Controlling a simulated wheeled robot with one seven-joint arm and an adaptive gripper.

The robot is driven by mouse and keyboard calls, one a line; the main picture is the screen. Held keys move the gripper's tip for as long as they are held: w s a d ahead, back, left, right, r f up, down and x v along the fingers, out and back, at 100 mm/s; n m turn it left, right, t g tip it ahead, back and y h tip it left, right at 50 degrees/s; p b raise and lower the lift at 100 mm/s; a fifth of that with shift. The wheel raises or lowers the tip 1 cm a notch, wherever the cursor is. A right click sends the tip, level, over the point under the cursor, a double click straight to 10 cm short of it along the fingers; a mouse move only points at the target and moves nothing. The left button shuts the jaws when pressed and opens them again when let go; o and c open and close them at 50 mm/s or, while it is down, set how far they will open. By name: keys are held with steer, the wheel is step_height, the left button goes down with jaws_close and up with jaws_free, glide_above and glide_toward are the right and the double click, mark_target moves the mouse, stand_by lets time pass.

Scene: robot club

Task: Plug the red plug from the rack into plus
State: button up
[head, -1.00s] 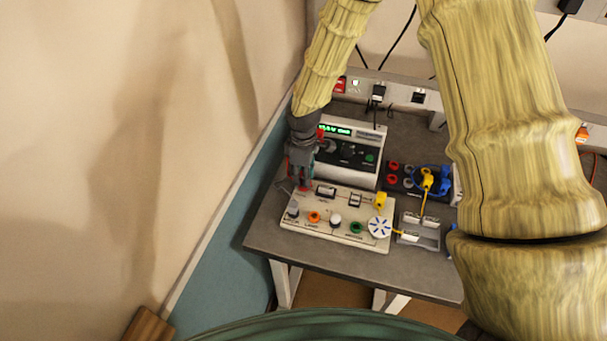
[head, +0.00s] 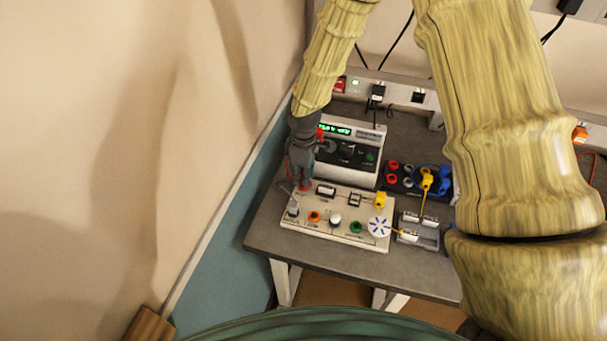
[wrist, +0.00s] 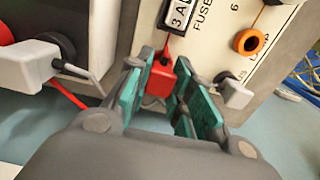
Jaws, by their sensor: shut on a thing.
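My gripper (head: 301,182) is at the left end of the white circuit board (head: 345,238), pointing down. It is shut on the red plug (wrist: 160,78), which sits between the teal finger pads in the wrist view. The plug is at the board's face, beside the fuse holder (wrist: 181,18). The plus socket is not visible; the plug and fingers cover that corner. I cannot tell how deep the plug sits.
A power supply (head: 347,155) with a green display stands behind the board. The plug rack (head: 398,187), with red, grey, yellow and blue plugs, is to its right. A grey battery holder (head: 418,229) is right of the board. The wall is close on the left.

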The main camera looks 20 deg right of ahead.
steer(key=shift+f, duration=0.75)
stand_by(1.7)
steer(key=o, duration=1)
steer(key=shift+o, duration=0.2)
step_height(320, 180, up, 12)
steer(key=shift+s+f, duration=0.1)
